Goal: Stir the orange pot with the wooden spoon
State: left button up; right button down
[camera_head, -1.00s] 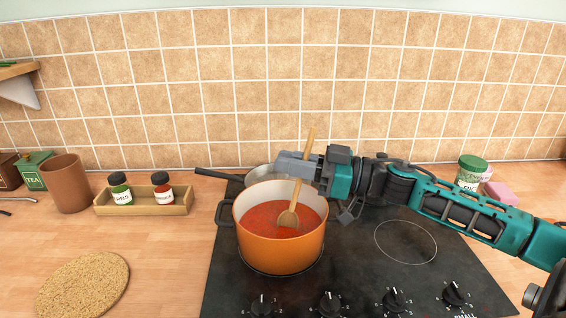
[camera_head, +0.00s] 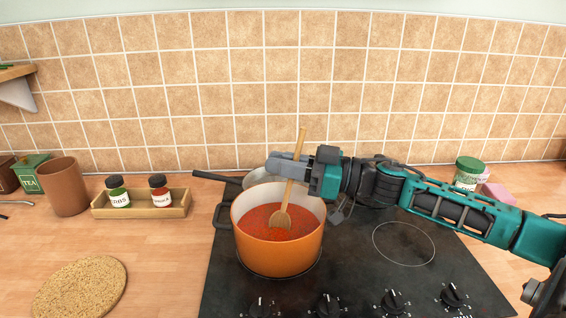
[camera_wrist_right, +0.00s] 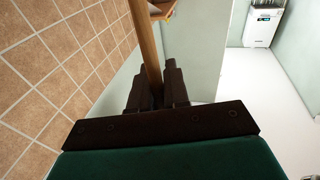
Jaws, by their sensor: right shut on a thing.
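The orange pot (camera_head: 279,250) stands on the black hob and holds red sauce (camera_head: 258,219). The wooden spoon (camera_head: 281,218) is tilted, its bowl at the sauce surface near the middle of the pot and its handle rising up and to the right. My right gripper (camera_head: 288,166) is above the pot's back rim, shut on the spoon's handle. In the right wrist view the handle (camera_wrist_right: 148,45) runs between the dark fingers (camera_wrist_right: 157,88). How deep the spoon's bowl sits is hard to tell. My left gripper is not in view.
A pan (camera_head: 258,176) with a dark handle sits behind the pot. A wooden spice rack (camera_head: 142,205) with two jars, a brown cup (camera_head: 63,187) and a cork mat (camera_head: 80,288) are at the left. A green-lidded jar (camera_head: 467,172) stands at the back right. The hob's right side is clear.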

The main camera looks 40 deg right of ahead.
jog(key=shift+s+d+r, duration=0.15)
jog(key=shift+s+r, duration=0.15)
jog(key=shift+r, duration=1.4)
jog(key=shift+s+d+r, duration=0.2)
jog(key=shift+s+r, duration=0.15)
jog(key=shift+r, duration=1.4)
jog(key=shift+s+d+r, duration=0.15)
jog(key=shift+s+r, duration=0.15)
jog(key=shift+r, duration=1.55)
jog(key=shift+r, duration=2.5)
